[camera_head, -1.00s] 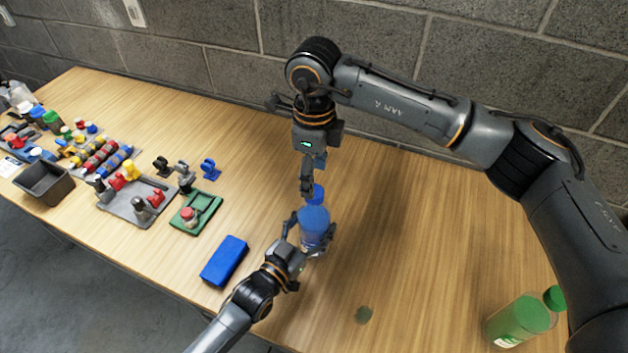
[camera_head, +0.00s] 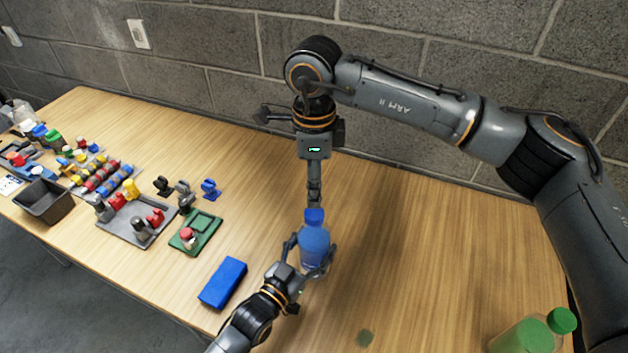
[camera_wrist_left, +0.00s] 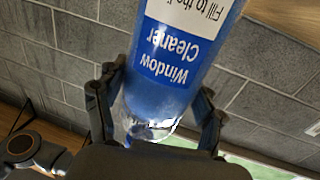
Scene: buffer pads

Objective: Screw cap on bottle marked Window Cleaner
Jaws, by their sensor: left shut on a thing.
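The bottle (camera_head: 314,246) is blue and stands upright at the middle of the table. In the left wrist view its label (camera_wrist_left: 170,62) reads Window Cleaner, upside down in the picture. My left gripper (camera_head: 316,268) is shut around the bottle's body, with a finger on each side, also seen in the left wrist view (camera_wrist_left: 157,105). A blue cap (camera_head: 314,215) is at the bottle's top. My right gripper (camera_head: 315,198) points straight down, its fingertips right at the cap. The fingers are seen edge-on, so their grip and the cap's threads are hidden.
A blue block (camera_head: 222,283) lies left of the bottle. A green bottle (camera_head: 525,338) and green cap (camera_head: 562,320) are at the lower right. A green fixture (camera_head: 205,228), a grey tool board (camera_head: 125,232) and a dark bin (camera_head: 42,203) stand left. The table right of the bottle is mostly clear.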

